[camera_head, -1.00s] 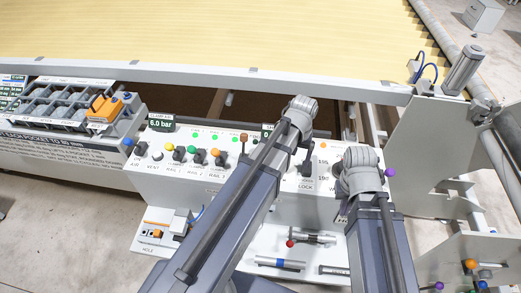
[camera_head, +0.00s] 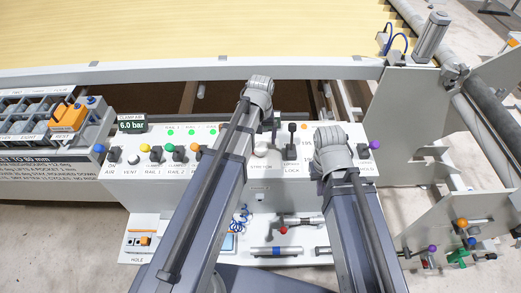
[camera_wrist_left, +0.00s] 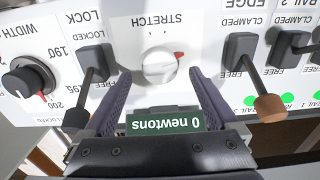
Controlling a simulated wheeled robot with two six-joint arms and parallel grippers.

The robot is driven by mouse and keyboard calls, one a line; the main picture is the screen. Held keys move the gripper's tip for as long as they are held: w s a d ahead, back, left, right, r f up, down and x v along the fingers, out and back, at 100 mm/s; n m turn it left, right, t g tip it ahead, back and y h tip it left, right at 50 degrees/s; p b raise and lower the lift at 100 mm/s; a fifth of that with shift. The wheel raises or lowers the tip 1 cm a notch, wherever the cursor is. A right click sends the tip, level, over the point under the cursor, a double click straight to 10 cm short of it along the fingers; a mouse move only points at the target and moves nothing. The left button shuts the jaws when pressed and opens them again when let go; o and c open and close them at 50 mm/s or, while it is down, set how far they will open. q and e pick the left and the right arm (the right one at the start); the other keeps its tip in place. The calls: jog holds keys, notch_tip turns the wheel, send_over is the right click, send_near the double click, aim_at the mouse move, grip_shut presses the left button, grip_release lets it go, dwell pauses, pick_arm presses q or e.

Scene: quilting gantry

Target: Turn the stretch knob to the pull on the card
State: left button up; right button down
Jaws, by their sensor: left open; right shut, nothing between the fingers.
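The stretch knob (camera_wrist_left: 160,67) is a round white knob with a red mark, under the STRETCH label in the left wrist view, where lettering is upside down. The green display (camera_wrist_left: 165,122) beside it reads 0 newtons. My left gripper (camera_wrist_left: 160,78) is open, its purple fingertips on either side of the knob in the picture; contact cannot be told. In the head view my left arm's wrist (camera_head: 257,90) is above the panel and hides those fingers. My right arm's wrist (camera_head: 332,150) is at the panel's right part; its fingers are hidden. No readable pull card shows.
The LOCK lever (camera_wrist_left: 92,62) and brown-tipped EDGE lever (camera_wrist_left: 245,55) flank the knob. The black WIDTH knob (camera_wrist_left: 27,78) lies beyond the LOCK lever. Valves with coloured ends line the panel (camera_head: 120,185). Tools, including a blue-banded one (camera_head: 275,251), lie on the lower shelf.

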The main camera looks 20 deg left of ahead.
aim_at(261, 146)
pick_arm(q)
notch_tip(261, 146, down, 4)
jog(key=b, duration=0.3)
jog(key=shift+f, duration=0.2)
jog(key=c, duration=1.4)
